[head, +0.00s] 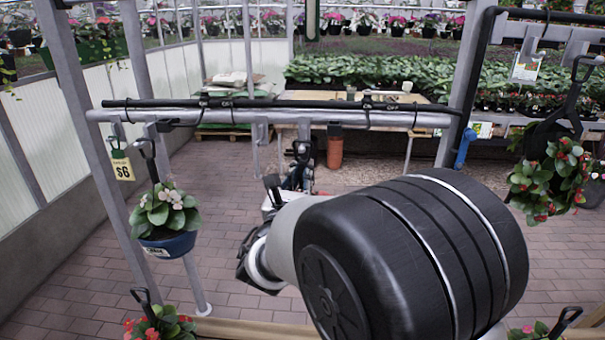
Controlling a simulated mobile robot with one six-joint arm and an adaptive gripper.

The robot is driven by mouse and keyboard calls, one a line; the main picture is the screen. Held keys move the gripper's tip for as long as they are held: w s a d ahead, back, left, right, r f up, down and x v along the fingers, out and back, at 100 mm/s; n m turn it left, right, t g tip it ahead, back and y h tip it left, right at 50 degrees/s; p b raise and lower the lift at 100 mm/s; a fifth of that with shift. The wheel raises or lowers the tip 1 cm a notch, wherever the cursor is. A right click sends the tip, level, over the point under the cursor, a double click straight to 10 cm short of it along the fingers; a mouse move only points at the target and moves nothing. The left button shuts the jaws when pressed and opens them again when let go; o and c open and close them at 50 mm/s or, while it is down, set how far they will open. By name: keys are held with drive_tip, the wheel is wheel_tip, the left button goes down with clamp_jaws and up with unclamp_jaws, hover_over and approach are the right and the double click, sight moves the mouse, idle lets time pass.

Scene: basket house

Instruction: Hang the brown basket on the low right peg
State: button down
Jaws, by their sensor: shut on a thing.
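My gripper (299,158) is beyond my large arm joint, just below the grey rail (240,117) near its middle. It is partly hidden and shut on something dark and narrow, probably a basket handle. The brown basket itself cannot be made out; my arm covers the area below and right of the gripper. A blue basket (168,246) with pale flowers hangs upright from a peg at the rail's left. The rail's right part shows below the black hose, but I cannot clearly tell the low right peg.
A dark basket (545,140) with red flowers hangs at the right. More potted flowers (155,328) are at the lower left near a wooden beam (250,331). A $6 tag (122,168) hangs at the left post. Brick floor (225,290) is clear; a table (350,98) stands behind.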

drive_tip(key=shift+r, duration=0.2)
drive_tip(key=c, duration=1.5)
unclamp_jaws()
drive_tip(key=shift+c, duration=0.2)
